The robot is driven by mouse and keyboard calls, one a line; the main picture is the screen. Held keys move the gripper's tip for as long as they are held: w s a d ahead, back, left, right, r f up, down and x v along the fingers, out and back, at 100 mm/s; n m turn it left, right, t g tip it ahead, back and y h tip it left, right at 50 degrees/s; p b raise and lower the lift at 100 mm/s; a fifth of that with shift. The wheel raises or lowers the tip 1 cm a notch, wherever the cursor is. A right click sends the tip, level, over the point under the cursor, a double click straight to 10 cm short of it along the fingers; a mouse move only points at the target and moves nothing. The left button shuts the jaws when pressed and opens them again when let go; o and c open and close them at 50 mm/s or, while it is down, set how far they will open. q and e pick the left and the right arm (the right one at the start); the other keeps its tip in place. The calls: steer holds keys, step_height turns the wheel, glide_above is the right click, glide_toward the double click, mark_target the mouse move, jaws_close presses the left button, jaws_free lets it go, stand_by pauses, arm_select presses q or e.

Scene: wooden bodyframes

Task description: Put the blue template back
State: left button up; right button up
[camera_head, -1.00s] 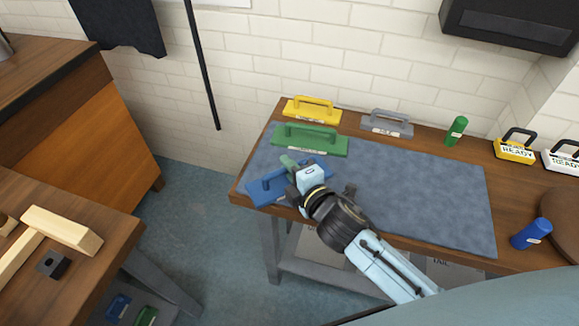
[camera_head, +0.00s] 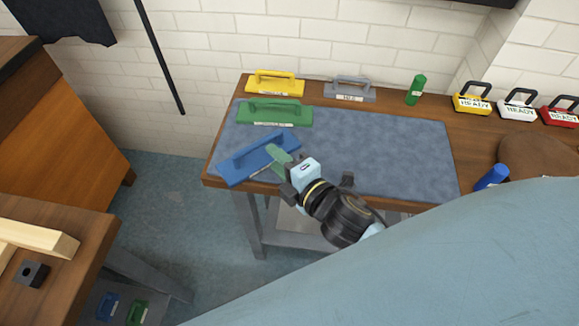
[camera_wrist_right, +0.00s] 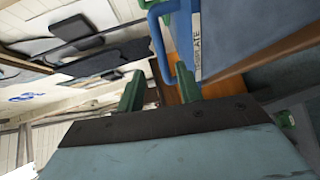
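The blue template (camera_head: 235,170) lies slanted on the near left corner of the grey-blue mat (camera_head: 390,150), close to the table's front edge. Its raised handle is on top. My right gripper (camera_head: 279,158) is at the template's right end, its green fingers covering part of it. In the right wrist view, the two green fingers (camera_wrist_right: 160,90) stand apart, with the blue handle (camera_wrist_right: 161,45) just beyond and between their tips. Whether they touch it I cannot tell. The template's white label (camera_wrist_right: 197,42) shows beside the handle. My left gripper is not in view.
A green template (camera_head: 275,117) lies behind the blue one. A yellow template (camera_head: 275,86) and a grey one (camera_head: 349,93) stand along the back. A green cylinder (camera_head: 415,90) and a blue one (camera_head: 491,177) are at the right. The mat's middle is clear.

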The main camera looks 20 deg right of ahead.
steer(key=v, duration=0.4)
stand_by(0.5)
